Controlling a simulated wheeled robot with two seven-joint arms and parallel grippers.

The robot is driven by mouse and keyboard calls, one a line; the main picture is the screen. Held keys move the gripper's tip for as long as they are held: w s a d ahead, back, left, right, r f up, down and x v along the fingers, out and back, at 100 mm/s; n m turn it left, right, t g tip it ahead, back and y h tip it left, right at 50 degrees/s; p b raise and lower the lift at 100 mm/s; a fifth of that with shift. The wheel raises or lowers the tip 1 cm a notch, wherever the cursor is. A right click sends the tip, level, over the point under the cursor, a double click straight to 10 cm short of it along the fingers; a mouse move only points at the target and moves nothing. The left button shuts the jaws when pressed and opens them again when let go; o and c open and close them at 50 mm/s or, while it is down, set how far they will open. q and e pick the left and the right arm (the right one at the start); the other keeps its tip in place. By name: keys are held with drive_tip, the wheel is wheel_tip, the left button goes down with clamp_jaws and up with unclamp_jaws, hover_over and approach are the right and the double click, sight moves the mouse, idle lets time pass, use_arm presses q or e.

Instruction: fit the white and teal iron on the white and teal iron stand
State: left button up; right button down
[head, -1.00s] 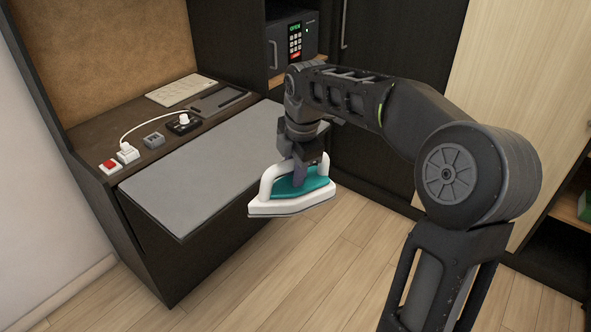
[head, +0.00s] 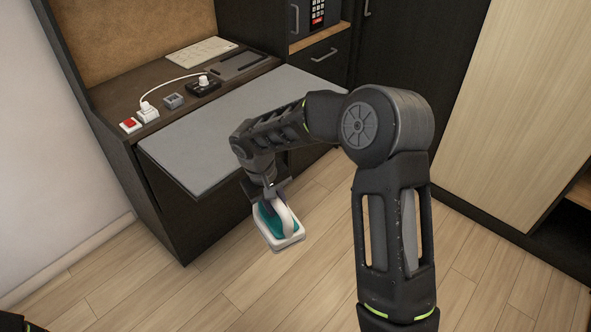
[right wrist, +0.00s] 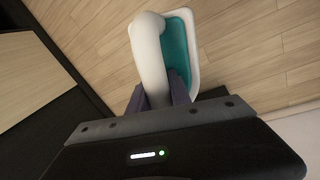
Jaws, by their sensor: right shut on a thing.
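The white and teal iron (head: 279,226) hangs in the air over the wood floor, just off the front edge of the grey board. My right gripper (head: 271,194) is shut on its white handle. In the right wrist view the iron's white handle (right wrist: 150,60) runs between the two fingers, with the teal body beside it. I do not see a white and teal iron stand in either view. My left gripper is not in view; only a dark bit of my own body shows at the bottom left corner of the head view.
The grey padded board (head: 232,124) sticks out from a dark vanity desk. On the desk are a red-switch box (head: 130,125), a white plug with cord (head: 147,113), a small grey block (head: 174,101) and a black dial device (head: 203,86). The floor (head: 250,290) is clear.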

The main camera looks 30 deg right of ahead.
drive_tip(key=s+a+f, duration=0.3)
drive_tip(key=a+f, duration=0.4)
drive_tip(key=shift+a, duration=0.4)
